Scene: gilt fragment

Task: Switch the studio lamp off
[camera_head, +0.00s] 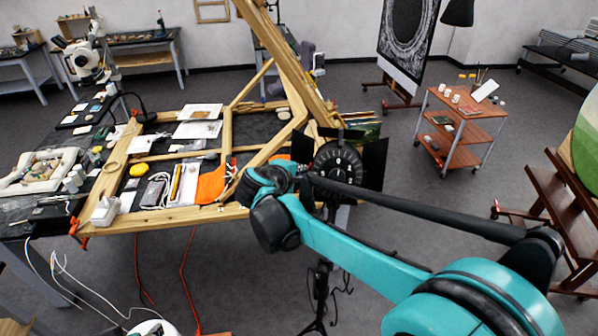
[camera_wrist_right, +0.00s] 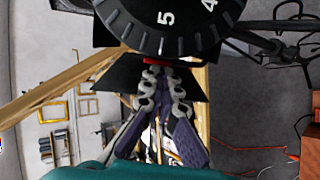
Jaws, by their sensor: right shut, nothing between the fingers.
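The studio lamp (camera_head: 338,163) is black, with flaps around a round back that carries a numbered dial. It stands on a thin black stand in the middle of the head view. In the right wrist view its dial (camera_wrist_right: 172,22) fills the top, with 5 and 4 readable. A small red part (camera_wrist_right: 166,62) shows at the dial's lower edge. My right gripper (camera_wrist_right: 164,74) is shut and empty, its fingertips right at this red part; I cannot tell if they touch. In the head view my teal arm reaches the lamp from the right. My left gripper is not in view.
A wooden frame (camera_head: 180,220) lies on the cluttered worktable left of the lamp, with a slanted beam (camera_head: 290,62) rising behind. A wooden trolley (camera_head: 466,129) stands at right, and an easel (camera_head: 565,215) at far right. Cables hang at the lower left.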

